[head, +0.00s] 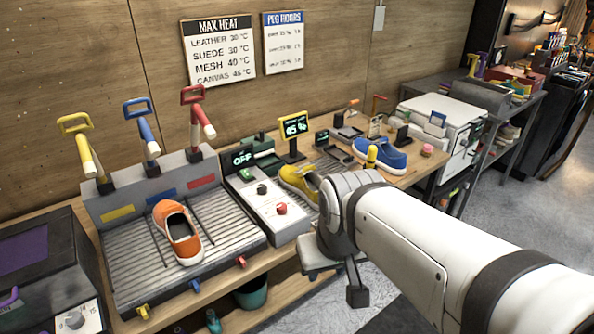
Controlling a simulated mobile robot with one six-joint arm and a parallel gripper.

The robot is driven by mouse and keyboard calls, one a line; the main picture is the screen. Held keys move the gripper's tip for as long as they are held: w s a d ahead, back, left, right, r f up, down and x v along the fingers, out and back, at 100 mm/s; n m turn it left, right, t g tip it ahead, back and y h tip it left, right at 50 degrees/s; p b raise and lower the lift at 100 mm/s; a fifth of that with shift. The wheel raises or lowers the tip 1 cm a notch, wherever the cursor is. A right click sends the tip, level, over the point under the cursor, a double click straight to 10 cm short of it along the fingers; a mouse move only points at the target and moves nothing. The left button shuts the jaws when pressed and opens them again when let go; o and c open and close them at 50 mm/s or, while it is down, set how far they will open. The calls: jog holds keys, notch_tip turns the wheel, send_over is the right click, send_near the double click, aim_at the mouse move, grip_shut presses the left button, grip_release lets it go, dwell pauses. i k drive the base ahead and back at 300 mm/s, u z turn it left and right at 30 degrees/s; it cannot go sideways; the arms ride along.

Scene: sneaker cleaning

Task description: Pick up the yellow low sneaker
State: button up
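The yellow low sneaker (299,182) rests on the bench behind the white control box, below the small 45 % display. Its right part is hidden behind my white arm. My arm reaches in from the lower right, and its end, my gripper (342,255), is in front of the bench edge, nearer the camera than the sneaker. A dark part hangs below the wrist. The fingers are not clear enough to tell whether they are open or shut. I see no sneaker held.
An orange slip-on (178,232) lies on the ribbed grey rack (128,263) with yellow, blue and red levers. A blue sneaker (380,156) sits farther right, near a small yellow object (371,157). A white machine (438,125) stands beyond the bench's right end.

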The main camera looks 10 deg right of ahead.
aim_at(306, 183)
jog(key=u, duration=0.2)
jog(key=i, duration=0.85)
jog(key=z, duration=0.1)
